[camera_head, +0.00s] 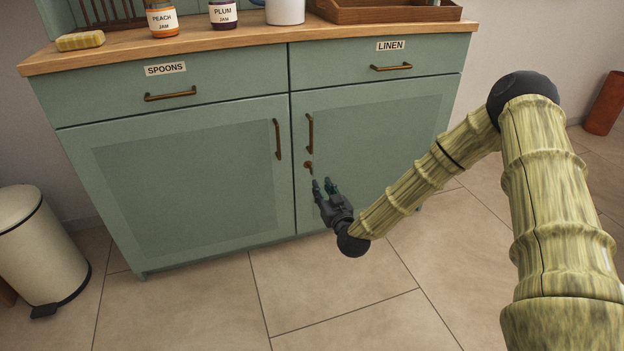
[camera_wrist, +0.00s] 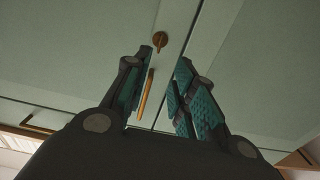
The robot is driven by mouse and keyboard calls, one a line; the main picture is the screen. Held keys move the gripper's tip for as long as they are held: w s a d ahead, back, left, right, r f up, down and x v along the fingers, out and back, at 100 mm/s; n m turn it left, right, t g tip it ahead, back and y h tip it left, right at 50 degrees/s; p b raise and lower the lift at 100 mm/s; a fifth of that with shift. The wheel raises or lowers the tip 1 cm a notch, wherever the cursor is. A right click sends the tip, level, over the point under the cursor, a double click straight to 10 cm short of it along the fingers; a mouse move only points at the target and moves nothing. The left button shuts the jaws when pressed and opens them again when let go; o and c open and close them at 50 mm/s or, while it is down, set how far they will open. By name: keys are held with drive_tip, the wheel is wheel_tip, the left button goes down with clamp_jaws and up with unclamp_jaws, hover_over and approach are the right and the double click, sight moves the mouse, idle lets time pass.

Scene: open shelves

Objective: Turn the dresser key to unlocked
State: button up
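The dresser (camera_head: 190,180) is pale green with a wooden top, two labelled drawers and two doors. The small brass key (camera_head: 308,166) sits in the right door, just below that door's upright handle (camera_head: 310,133). My gripper (camera_head: 323,184) is just below and to the right of the key in the head view, with its fingers apart and nothing between them. In the wrist view the key (camera_wrist: 160,40) shows just beyond the fingertips, and the gripper (camera_wrist: 166,57) is open. The key does not appear to be touched. Its exact turn is hard to tell.
The left door has its own handle (camera_head: 277,139) close by. On top stand a peach jam jar (camera_head: 162,20), a plum jam jar (camera_head: 223,14), a sponge (camera_head: 80,41) and a wooden tray (camera_head: 400,11). A bin (camera_head: 35,240) stands at left. The floor in front is clear.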

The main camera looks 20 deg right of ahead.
drive_tip(key=w+b, duration=0.4)
drive_tip(key=w, duration=0.7)
drive_tip(key=shift+a+r, duration=0.1)
clamp_jaws()
